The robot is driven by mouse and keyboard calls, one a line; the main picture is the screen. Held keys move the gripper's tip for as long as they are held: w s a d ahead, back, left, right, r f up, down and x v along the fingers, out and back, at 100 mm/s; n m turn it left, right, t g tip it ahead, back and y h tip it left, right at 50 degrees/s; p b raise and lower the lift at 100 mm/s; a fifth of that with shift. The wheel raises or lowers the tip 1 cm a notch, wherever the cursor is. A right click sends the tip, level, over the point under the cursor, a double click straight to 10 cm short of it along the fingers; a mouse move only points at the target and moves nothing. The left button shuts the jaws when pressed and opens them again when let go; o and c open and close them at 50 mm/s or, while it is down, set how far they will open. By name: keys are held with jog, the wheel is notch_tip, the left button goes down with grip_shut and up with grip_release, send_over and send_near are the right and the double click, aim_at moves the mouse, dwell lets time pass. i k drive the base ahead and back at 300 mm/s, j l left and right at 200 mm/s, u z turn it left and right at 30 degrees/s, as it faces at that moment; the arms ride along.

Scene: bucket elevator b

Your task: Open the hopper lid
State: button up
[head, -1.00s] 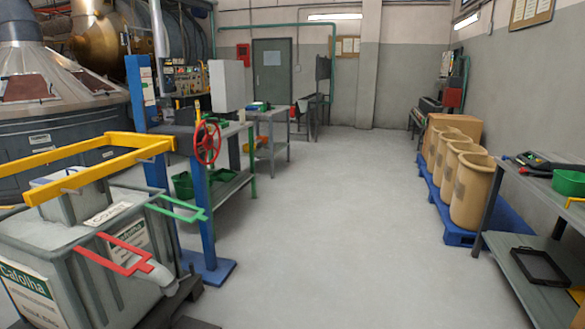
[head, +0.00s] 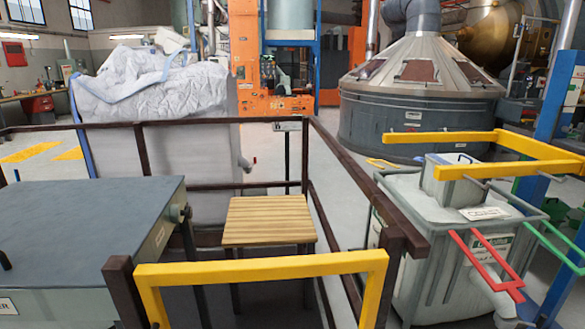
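A large box with a flat blue-grey lid (head: 85,215) stands at the lower left. The lid lies flat and looks closed. A dark upright handle (head: 5,261) shows at its left edge, partly cut off by the frame. A white label (head: 8,306) on the front ends in "ER"; its start is out of frame, so I cannot confirm that this is the hopper. A dark round fitting (head: 180,213) sits at the lid's right side. My gripper is not in view.
A yellow rail (head: 260,268) and brown railings (head: 345,170) surround a wooden-slatted platform (head: 268,220) right of the box. A big white bag (head: 160,90) stands behind. A grey bin (head: 440,230) with yellow, red and green bars is at right.

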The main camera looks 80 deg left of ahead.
aim_at(56, 234)
jog(key=u, duration=3.8)
